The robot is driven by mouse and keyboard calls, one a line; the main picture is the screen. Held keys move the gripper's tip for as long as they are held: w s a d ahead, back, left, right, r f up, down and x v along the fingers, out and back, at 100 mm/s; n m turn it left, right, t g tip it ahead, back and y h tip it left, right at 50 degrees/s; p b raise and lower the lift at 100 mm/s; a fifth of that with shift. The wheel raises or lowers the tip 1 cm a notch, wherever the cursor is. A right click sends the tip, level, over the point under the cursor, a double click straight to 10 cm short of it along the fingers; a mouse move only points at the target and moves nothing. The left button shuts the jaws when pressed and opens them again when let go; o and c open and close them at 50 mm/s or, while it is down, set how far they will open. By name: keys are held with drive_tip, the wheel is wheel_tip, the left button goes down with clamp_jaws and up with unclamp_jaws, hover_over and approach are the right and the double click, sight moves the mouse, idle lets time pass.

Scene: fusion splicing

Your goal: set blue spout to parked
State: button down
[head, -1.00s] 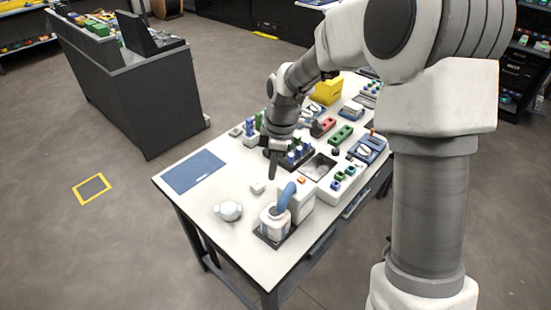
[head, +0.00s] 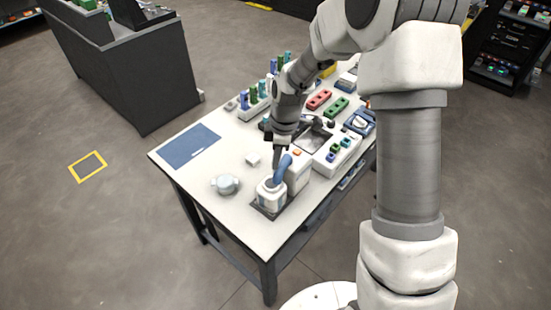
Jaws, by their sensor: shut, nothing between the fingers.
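The blue spout (head: 282,168) is a bent blue tube on top of a white bottle-like container (head: 270,194) near the front of the table. It rises from the container and bends up toward the right, beside a white box. My gripper (head: 277,158) points down just behind and above the spout's upper end. Its fingers are small and dark here and look shut and empty. I cannot tell whether the fingertips touch the spout.
The container stands on a dark pad (head: 268,211). A white box (head: 298,172) with an orange button is right of the spout. A blue mat (head: 190,146) lies at the table's left.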

drive_tip(key=shift+s+d+n, duration=0.35)
drive_tip(key=shift+d+n, duration=0.15)
drive_tip(key=shift+n, duration=0.7)
drive_tip(key=shift+s+d+n, duration=0.1)
drive_tip(key=shift+d+n, duration=0.1)
drive_tip(key=shift+n, duration=0.3)
drive_tip(key=shift+d+n+g+h+p, duration=0.1)
drive_tip(key=shift+d+n+g+p, duration=0.1)
drive_tip(key=shift+d+n+p, duration=1)
drive_tip(key=shift+d+n+g+h+p, duration=0.1)
drive_tip(key=shift+d+n+g+p, duration=0.35)
drive_tip(key=shift+n, duration=1.4)
drive_tip(key=shift+d+n+t+h+p, duration=0.1)
drive_tip(key=shift+d+n+p, duration=0.4)
drive_tip(key=shift+n+p, duration=0.8)
drive_tip(key=shift+n, duration=0.45)
drive_tip(key=shift+d+n, duration=0.25)
drive_tip(key=shift+n, duration=0.15)
drive_tip(key=shift+w+d+p, duration=0.3)
drive_tip(key=shift+w+p, duration=0.05)
drive_tip(key=shift+a, duration=0.1)
